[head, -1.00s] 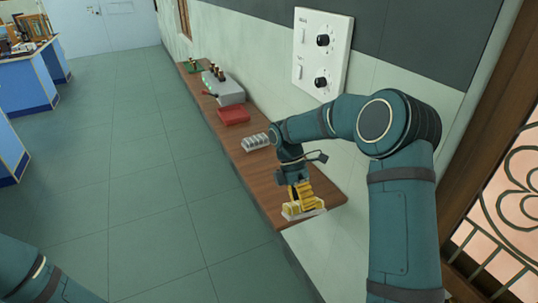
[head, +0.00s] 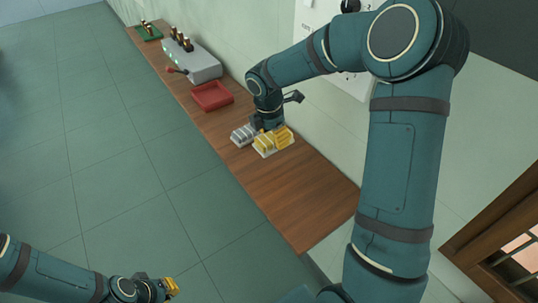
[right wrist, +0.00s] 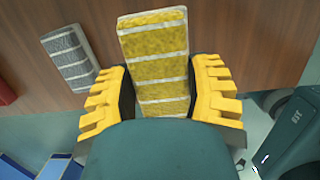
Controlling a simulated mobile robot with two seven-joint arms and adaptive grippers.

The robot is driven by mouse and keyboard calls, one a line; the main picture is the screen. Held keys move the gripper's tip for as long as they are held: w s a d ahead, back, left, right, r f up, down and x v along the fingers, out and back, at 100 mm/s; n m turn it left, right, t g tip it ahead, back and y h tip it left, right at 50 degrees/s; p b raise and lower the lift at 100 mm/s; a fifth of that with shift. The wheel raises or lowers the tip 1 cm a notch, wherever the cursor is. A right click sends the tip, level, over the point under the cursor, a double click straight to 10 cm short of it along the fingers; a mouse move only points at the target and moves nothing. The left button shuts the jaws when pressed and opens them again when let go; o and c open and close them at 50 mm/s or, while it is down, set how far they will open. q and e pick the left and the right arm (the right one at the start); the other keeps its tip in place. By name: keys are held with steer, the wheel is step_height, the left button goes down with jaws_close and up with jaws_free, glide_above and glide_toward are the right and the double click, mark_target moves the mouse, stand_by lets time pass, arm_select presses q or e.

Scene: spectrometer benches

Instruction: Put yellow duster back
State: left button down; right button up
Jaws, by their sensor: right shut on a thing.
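The yellow duster (head: 266,149), a block with white stripes, is at the wooden shelf, just right of the grey duster (head: 241,135). In the right wrist view the yellow duster (right wrist: 155,45) lies between the yellow fingers of my right gripper (right wrist: 158,75), which is shut on it. The right gripper (head: 273,138) points down at the shelf in the head view. I cannot tell whether the duster touches the shelf. The grey duster (right wrist: 70,58) is apart from it in the wrist view. My left gripper (head: 170,287) is low at the left, away from the shelf, its opening unclear.
The wooden shelf (head: 290,195) runs along the wall, its near end bare. Beyond the dusters are a red tray (head: 212,97), a grey instrument box (head: 193,65) and a green board (head: 146,33). Wall panel with knobs (head: 352,84) is partly behind my right arm.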

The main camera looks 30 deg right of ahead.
mark_target(270, 138)
step_height(270, 138, down, 4)
steer(key=shift+s+f+b, duration=0.15)
steer(key=shift+f+b, duration=0.05)
steer(key=shift+b, duration=0.1)
step_height(270, 138, down, 4)
steer(key=shift+f+b, duration=0.1)
steer(key=shift+b, duration=0.3)
steer(key=shift+c, duration=0.5)
steer(key=o, duration=1.1)
steer(key=r, duration=0.4)
steer(key=a+r+p, duration=0.1)
steer(key=r, duration=0.3)
steer(key=r+p, duration=0.1)
steer(key=r, duration=0.3)
steer(key=shift+a, duration=0.4)
